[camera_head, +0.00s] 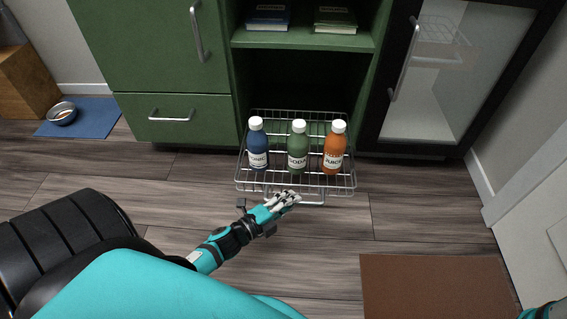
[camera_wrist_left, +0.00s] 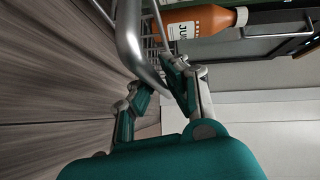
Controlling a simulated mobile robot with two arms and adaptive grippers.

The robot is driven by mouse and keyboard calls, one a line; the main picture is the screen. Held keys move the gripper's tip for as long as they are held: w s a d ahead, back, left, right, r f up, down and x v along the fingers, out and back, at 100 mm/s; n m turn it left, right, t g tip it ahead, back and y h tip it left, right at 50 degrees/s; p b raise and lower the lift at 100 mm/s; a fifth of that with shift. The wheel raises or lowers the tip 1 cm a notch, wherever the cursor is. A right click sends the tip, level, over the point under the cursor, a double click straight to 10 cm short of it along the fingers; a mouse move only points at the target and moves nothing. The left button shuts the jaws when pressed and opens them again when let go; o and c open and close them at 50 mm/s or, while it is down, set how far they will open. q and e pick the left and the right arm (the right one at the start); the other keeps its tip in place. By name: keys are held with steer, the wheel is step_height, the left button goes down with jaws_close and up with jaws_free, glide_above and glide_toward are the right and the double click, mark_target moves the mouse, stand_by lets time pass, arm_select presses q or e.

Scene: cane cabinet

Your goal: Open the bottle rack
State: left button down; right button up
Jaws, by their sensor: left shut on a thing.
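The bottle rack (camera_head: 345,187) is a silver wire drawer standing out from the low open bay of the green cabinet. It carries a blue bottle (camera_head: 258,146), a green bottle (camera_head: 298,149) and an orange bottle (camera_head: 334,150), all upright with white caps. My left gripper (camera_head: 285,198) is at the rack's front edge, shut on its handle (camera_head: 313,203). In the left wrist view the fingers (camera_wrist_left: 163,92) close about the curved metal handle (camera_wrist_left: 130,40), and the orange bottle (camera_wrist_left: 196,22) shows behind. The exact finger contact is partly hidden.
A green drawer (camera_head: 185,118) and door lie left of the rack, both shut. A black-framed glass door (camera_head: 415,95) stands at right. A brown mat (camera_head: 435,285) lies on the floor at lower right. A blue mat with a bowl (camera_head: 62,113) is far left. Floor before the rack is clear.

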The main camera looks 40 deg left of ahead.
arm_select(q)
steer(key=shift+a+f, duration=0.1)
steer(key=shift+f, duration=0.1)
steer(key=c, duration=1.6)
jaws_free()
steer(key=shift+o, duration=1.1)
steer(key=shift+r, duration=0.1)
steer(key=a+v, duration=0.1)
steer(key=v, duration=1.2)
steer(key=shift+a, duration=0.1)
